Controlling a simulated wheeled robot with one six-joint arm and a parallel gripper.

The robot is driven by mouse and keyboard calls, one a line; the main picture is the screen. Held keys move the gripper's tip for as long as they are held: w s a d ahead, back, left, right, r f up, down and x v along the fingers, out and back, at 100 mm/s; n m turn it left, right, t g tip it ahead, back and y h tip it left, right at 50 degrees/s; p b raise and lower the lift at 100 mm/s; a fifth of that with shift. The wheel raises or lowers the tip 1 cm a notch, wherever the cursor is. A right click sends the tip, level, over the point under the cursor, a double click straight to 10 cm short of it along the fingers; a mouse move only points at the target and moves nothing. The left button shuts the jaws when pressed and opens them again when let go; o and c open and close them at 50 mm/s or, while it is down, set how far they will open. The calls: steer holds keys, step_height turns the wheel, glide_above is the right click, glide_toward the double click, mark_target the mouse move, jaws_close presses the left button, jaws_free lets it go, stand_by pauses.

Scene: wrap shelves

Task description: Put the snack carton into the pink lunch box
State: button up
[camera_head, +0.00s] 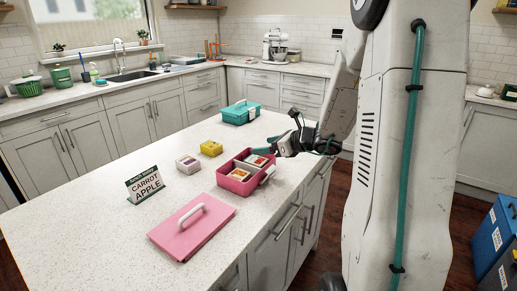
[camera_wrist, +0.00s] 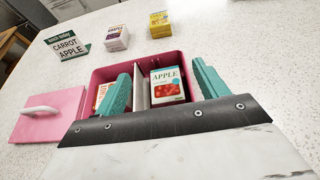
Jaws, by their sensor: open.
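The pink lunch box (camera_head: 235,187) stands lidless on the island; its rim also shows in the wrist view (camera_wrist: 112,71). A divider (camera_wrist: 141,88) splits it. A carton marked APPLE (camera_wrist: 167,88) sits in the right compartment in the wrist view, and another carton (camera_wrist: 102,94) sits in the left one, partly hidden by a finger. My gripper (camera_wrist: 163,88) is open, its teal fingers on either side of the apple carton, with no clear grip on it. In the head view my gripper (camera_head: 267,150) is at the box's far end.
A pink lid (camera_head: 190,230) lies in front of the box. A white-and-purple carton (camera_head: 188,164) and a yellow carton (camera_head: 211,148) stand behind it. A sign (camera_head: 146,186) reads CARROT APPLE. A teal lunch box (camera_head: 240,112) stands farther back. The island's left side is clear.

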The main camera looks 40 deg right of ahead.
steer(key=v, duration=0.7)
steer(key=s+a+r+n+g+y, duration=0.2)
steer(key=s+a+n+g, duration=0.2)
steer(key=a+n, duration=0.45)
steer(key=s+a+r+n+g+y, duration=0.15)
steer(key=s+a+n+g, duration=0.35)
steer(key=a, duration=0.6)
steer(key=s+a+r+n+g+h, duration=0.1)
steer(key=s+n+h, duration=0.3)
steer(key=s+n, duration=0.4)
steer(key=s+a+n+g+h, duration=0.1)
steer(key=s+n+h, duration=0.3)
steer(key=s+n, duration=0.4)
steer(key=shift+a+r+n, duration=0.35)
steer(key=shift+a+n, duration=0.5)
steer(key=shift+n, duration=0.3)
